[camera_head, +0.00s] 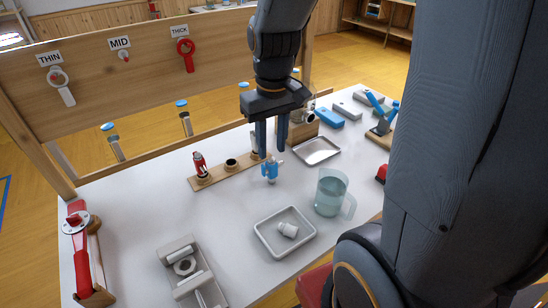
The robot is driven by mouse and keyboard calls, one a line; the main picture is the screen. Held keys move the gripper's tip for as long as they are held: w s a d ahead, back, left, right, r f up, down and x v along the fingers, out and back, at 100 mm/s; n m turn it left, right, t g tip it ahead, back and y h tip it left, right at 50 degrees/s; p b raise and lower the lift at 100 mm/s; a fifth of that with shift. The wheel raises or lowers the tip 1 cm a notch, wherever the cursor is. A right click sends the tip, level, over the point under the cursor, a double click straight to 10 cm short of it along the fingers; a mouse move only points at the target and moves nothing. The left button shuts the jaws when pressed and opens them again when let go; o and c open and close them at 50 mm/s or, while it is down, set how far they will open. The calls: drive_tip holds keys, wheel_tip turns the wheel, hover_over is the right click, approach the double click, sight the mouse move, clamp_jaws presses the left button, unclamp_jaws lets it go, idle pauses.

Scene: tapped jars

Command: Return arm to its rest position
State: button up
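My gripper (271,148) points down over the middle of the white table (140,240). Its two blue fingers are apart, and I see nothing held between them. A small light-blue tap-like piece (270,169) is just below the fingertips, apparently clear of them. My arm comes down from the top of the view and hides part of the wooden board behind it.
A wooden strip (217,174) holds a red-topped piece (200,165). A water jug (330,193), a white tray (267,240) with a white fitting (288,230), and a metal tray (317,150) stand nearby. A red-handled device (80,250) is at left.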

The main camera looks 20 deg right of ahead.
drive_tip(key=s+a+f+m, duration=0.1)
drive_tip(key=s+a+f, duration=0.1)
drive_tip(key=s, duration=0.4)
drive_tip(key=shift+s+f+t, duration=0.25)
drive_tip(key=shift+f+t, duration=0.05)
drive_tip(key=shift+f, duration=0.35)
drive_tip(key=shift+d, duration=0.1)
